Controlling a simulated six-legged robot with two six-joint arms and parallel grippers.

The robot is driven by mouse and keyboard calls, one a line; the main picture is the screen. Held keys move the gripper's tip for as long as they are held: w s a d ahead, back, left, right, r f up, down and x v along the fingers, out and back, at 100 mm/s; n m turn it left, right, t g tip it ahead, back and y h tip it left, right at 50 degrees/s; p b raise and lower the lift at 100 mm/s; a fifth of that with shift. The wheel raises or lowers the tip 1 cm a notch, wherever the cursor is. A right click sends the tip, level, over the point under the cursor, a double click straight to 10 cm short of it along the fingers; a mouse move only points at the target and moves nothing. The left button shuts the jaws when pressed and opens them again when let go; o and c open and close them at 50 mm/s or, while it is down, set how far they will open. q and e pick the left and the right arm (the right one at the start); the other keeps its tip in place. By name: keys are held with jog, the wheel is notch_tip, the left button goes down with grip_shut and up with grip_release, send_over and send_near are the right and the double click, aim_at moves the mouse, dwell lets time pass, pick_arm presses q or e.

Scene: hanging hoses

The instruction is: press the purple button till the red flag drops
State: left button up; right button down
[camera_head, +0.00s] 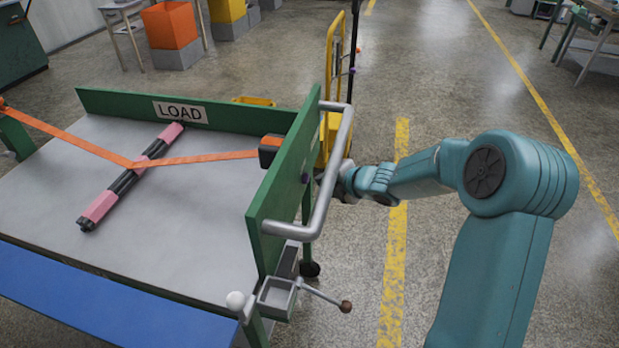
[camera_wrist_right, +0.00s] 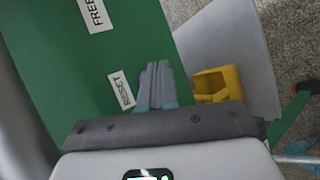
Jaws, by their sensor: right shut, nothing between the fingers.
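My right gripper (camera_head: 328,179) reaches in from the right, past the grey handle, to the outer face of the cart's green end panel (camera_head: 285,200). A small purple bit (camera_head: 305,178), likely the purple button, shows at that panel near the fingertips. In the right wrist view the gripper's fingers (camera_wrist_right: 156,72) are shut and empty beside a RESET label (camera_wrist_right: 122,90) on the green panel. The button is not visible there, and I cannot tell whether the fingertips touch it. No red flag can be made out. My left gripper is not in view.
A bent grey handle (camera_head: 322,190) stands out from the panel close to my right gripper. A FREE label (camera_wrist_right: 95,14) and a yellow bin (camera_wrist_right: 217,84) show in the wrist view. On the cart, an orange strap (camera_head: 205,158) crosses a pink-and-black bundle (camera_head: 103,206).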

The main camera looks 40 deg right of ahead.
jog(key=shift+w+r, duration=0.1)
jog(key=shift+r, duration=0.3)
jog(key=s+d, duration=0.1)
jog(key=s+d+p, duration=0.1)
jog(key=s, duration=0.2)
jog(key=shift+d+f, duration=0.3)
jog(key=shift+d, duration=0.1)
jog(key=shift+f, duration=0.1)
